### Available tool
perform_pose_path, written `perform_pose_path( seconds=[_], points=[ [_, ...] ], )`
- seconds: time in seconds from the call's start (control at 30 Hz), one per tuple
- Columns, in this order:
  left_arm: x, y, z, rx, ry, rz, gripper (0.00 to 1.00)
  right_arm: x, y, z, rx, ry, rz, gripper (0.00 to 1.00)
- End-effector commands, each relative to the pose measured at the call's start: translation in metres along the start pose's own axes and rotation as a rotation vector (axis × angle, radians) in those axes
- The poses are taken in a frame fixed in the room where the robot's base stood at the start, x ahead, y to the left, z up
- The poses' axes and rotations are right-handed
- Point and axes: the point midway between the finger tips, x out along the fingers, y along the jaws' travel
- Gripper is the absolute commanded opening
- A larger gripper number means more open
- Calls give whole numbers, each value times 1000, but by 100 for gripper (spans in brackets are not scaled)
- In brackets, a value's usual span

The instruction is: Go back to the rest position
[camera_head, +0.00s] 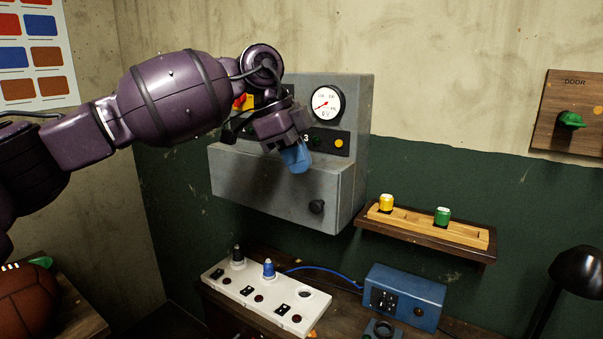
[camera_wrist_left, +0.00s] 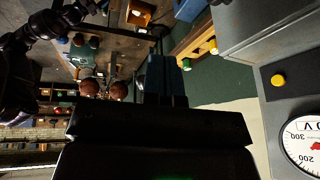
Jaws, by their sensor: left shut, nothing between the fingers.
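My left arm comes in from the left in the head view, in dark purple segments. My left gripper (camera_head: 297,158) has blue fingertips, is shut and holds nothing. It hangs in front of the grey wall box (camera_head: 358,110), pointing down and covering part of its panel. In the left wrist view its blue fingers (camera_wrist_left: 165,78) lie together, with nothing between them. The box's round dial (camera_head: 326,103) and a yellow button (camera_head: 339,143) show to the right of the gripper. My right gripper is not clearly visible in either view.
A wooden shelf (camera_head: 460,232) with a yellow and a green plug is right of the box. Below are a white socket strip (camera_head: 268,303) and a blue box (camera_head: 405,295). A black lamp (camera_head: 577,270) stands at right, a leather ball (camera_head: 25,300) at lower left.

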Motion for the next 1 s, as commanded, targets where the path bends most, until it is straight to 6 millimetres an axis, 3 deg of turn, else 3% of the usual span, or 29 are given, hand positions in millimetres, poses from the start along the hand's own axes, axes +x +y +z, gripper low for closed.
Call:
perform_pose_path(
  seconds=[0.17,0.4,0.5,0.6,0.77,1.0],
  points=[
    [-3,-11,-36,325,178,-121,0,-4,0,6,2,-12,2,61],
    [-36,-9,-120,765,478,-411,0,-5,0,7,2,-14,2,61],
    [-47,-4,-147,889,613,-563,0,-4,0,6,2,-12,2,61],
    [-54,0,-163,954,746,-735,0,-3,0,5,1,-10,2,61],
    [-58,-1,-158,911,909,-1040,0,-1,0,1,-1,-2,0,61],
    [-45,-11,-104,642,958,-1370,0,1,0,-2,-2,4,-1,61]
  ],
)
